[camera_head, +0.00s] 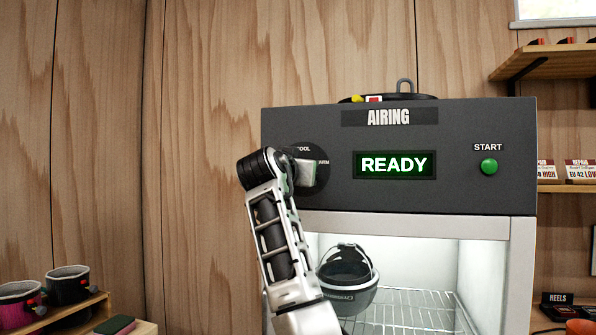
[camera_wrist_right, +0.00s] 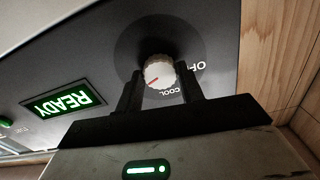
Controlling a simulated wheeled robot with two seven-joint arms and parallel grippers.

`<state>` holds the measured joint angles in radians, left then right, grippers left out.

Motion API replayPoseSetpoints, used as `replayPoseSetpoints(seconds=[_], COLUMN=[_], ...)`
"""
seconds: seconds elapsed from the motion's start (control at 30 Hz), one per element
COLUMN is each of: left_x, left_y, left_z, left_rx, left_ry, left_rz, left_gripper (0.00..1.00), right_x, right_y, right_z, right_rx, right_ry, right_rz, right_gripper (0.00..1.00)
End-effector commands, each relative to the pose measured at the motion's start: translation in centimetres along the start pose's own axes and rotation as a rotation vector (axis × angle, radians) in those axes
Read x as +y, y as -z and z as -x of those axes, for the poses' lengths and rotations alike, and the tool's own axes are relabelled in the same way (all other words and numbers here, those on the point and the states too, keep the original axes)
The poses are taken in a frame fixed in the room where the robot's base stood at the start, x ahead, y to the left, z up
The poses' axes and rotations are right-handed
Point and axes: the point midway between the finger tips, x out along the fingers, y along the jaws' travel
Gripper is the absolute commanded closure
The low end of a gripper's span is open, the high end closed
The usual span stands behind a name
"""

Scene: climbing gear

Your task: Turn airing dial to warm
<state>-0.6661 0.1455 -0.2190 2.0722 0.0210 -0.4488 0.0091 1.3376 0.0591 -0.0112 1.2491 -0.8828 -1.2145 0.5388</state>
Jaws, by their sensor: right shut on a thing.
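The airing dial is a white ribbed knob (camera_wrist_right: 160,72) with a red pointer line, set on a dark round plate (camera_head: 321,180). My right gripper (camera_wrist_right: 161,88) is shut on the knob, one finger on each side. In the wrist view, which looks upside down, the pointer aims lower left, past the COOL label and toward one finger. The OFF label lies to the right of the knob; the WARM label is hidden there. In the head view, the right arm covers most of the dial; COOL and part of WARM show. My left gripper is not in view.
The airing cabinet (camera_head: 448,196) has a green READY display (camera_head: 394,165) and a green START button (camera_head: 489,166).

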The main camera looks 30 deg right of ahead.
Motion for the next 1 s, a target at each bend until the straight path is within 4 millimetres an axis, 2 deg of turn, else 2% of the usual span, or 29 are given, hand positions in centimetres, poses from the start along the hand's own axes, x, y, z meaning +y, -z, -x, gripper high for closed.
replayPoseSetpoints(seconds=[0.1,0.13,0.2,0.57,0.77,1.0], left_x=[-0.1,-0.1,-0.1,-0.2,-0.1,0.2], left_y=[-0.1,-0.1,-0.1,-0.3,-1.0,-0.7], left_z=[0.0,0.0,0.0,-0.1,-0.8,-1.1], left_rx=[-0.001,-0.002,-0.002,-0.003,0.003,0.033], left_ry=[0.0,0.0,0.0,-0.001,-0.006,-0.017], left_rz=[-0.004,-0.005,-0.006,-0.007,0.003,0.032], left_gripper=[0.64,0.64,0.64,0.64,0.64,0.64], right_x=[-0.1,-0.1,-0.1,-0.1,-0.1,-0.1], right_y=[-0.4,-0.4,-0.3,-0.2,-0.3,-0.4], right_z=[0.0,0.0,0.0,0.6,4.0,9.9], right_rx=[-0.009,-0.009,-0.008,-0.002,-0.001,-0.003], right_ry=[0.0,0.0,0.0,0.002,0.005,0.005], right_rz=[0.0,0.0,0.0,0.001,-0.002,-0.002], right_gripper=[0.85,0.54,0.41,0.41,0.41,0.41])
